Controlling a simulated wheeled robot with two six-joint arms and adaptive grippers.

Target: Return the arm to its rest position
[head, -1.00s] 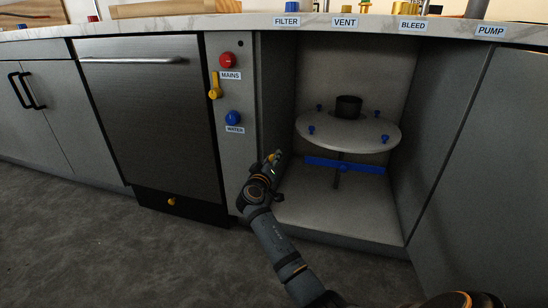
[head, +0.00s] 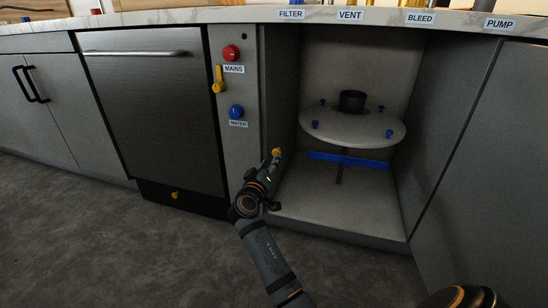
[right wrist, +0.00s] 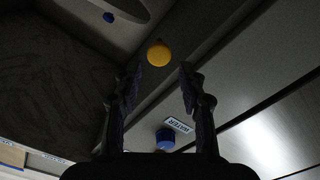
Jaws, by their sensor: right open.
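My right arm comes up from the bottom of the head view, and its right gripper (head: 270,168) is low in front of the grey control panel, beside the open cabinet bay. In the right wrist view the gripper (right wrist: 158,80) has its two fingers apart with nothing held between them. A round yellow knob (right wrist: 159,54) shows beyond the fingertips; in the head view the yellow knob (head: 277,152) is just above the gripper. I cannot tell whether they touch. My left gripper is not in view.
The panel carries a red MAINS knob (head: 231,53), a yellow lever (head: 218,79) and a blue WATER knob (head: 236,111). A round shelf (head: 345,130) with a black cup (head: 352,101) stands inside the bay. A dark appliance door (head: 155,115) is left. The floor (head: 120,250) is clear.

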